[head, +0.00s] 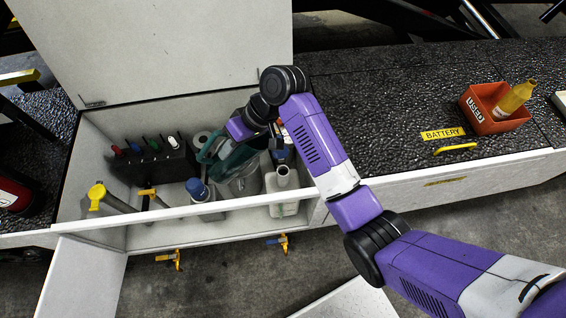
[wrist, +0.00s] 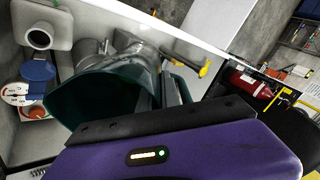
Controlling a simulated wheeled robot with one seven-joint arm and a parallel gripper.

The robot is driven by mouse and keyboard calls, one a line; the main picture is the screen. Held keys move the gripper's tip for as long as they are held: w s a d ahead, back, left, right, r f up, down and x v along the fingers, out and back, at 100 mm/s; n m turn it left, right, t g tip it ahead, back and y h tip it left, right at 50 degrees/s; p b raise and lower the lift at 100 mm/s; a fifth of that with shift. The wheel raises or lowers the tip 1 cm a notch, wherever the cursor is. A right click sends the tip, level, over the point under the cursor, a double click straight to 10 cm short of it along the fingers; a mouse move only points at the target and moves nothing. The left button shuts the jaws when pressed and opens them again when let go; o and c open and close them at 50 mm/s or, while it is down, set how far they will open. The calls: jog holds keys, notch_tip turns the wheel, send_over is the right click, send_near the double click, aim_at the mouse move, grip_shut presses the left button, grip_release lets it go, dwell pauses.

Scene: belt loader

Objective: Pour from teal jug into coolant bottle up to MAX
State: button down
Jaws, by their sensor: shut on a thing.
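The teal jug (head: 238,160) is in my gripper (head: 220,138), inside the open compartment. In the wrist view the jug (wrist: 95,108) shows its wide dark mouth; its contents cannot be made out. The gripper is shut on the jug's handle side, partly hidden by my arm. A whitish bottle with an open neck, apparently the coolant bottle (head: 284,207), stands upright at the compartment's front right, apart from the jug. Its neck shows at the top left of the wrist view (wrist: 42,36). Its MAX mark and liquid level cannot be read. I see no stream.
A blue-capped bottle (head: 198,190), a yellow-topped tool (head: 97,195) and a dark rack (head: 150,163) share the compartment. Its raised lid (head: 165,45) stands behind. An orange USED bin (head: 490,115) holding a yellow bottle (head: 517,97) sits on the dark top at right.

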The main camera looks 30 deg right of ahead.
jog(key=d+y+b, duration=0.1)
jog(key=d+f+y+b, duration=0.1)
jog(key=d+t+y+b, duration=0.1)
jog(key=shift+s+d+f+y, duration=0.1)
jog(key=shift+s+f+y, duration=0.25)
jog(key=shift+f+y, duration=0.05)
jog(key=shift+r, duration=0.2)
jog(key=shift+s+d+f+t+y+b, duration=0.2)
jog(key=shift+d+f+y+b, duration=0.55)
jog(key=shift+b, duration=0.85)
jog(key=shift+s+d+f+t+y+b, duration=0.15)
jog(key=shift+d+f+y+b, duration=0.25)
jog(key=shift+y+b, duration=0.95)
dwell(4.1)
